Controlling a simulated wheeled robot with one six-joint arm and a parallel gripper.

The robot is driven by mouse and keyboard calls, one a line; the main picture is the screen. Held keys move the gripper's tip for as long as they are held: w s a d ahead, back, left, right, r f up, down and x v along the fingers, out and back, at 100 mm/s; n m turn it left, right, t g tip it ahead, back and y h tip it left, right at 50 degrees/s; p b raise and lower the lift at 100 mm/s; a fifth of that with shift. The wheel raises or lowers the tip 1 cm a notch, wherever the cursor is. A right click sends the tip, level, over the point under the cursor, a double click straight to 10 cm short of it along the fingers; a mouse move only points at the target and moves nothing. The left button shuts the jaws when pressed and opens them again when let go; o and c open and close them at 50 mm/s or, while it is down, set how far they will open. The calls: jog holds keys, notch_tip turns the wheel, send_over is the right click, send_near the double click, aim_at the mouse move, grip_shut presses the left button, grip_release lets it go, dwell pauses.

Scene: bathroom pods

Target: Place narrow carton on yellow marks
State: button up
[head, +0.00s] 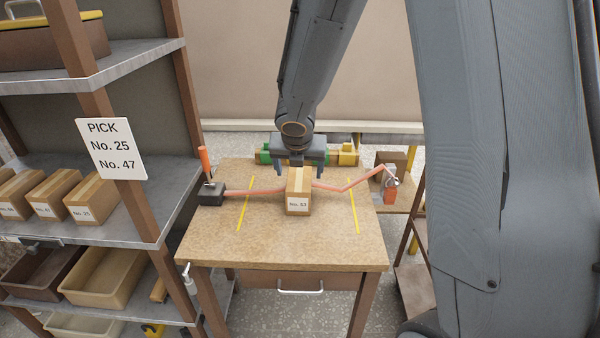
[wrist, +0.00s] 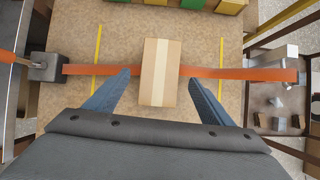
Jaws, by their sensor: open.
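A narrow brown carton (head: 298,203) with a paler tape stripe and a white label, seemingly No. 53, stands on the wooden table between two yellow lines (head: 244,205) (head: 353,206). The wrist view shows the carton (wrist: 159,72) from above, clear of both lines. My gripper (head: 294,172) is open, over the carton's far side in the head view. In the wrist view its fingers (wrist: 157,78) lie to the left and right of the carton, with gaps; I cannot tell their exact height. Nothing is held.
An orange band (head: 250,192) crosses the table past the carton, from a dark block with an orange handle (head: 206,165) to a padlock-like item (head: 390,190). Shelves on the left hold cartons (head: 92,199) and bins (head: 103,275). A sign (head: 111,149) reads PICK No. 25, No. 47. The table's front is clear.

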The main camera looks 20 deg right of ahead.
jog(key=p+v, duration=0.1)
jog(key=v, duration=0.3)
jog(key=shift+s+r, duration=0.1)
jog(key=shift+r, duration=0.1)
jog(key=shift+s+r+p, duration=0.3)
jog(key=shift+s+p, duration=0.05)
jog(key=s+f+m+g+y, duration=0.1)
jog(key=s+m+g, duration=0.1)
jog(key=s+m, duration=0.8)
jog(key=s+f+m+g, duration=0.1)
jog(key=s+m+g, duration=0.1)
jog(key=s+m, duration=0.9)
jog(key=m, duration=1)
jog(key=shift+d+m+g+y, duration=0.4)
jog(key=shift+s+f, duration=0.1)
jog(key=shift+f, duration=0.05)
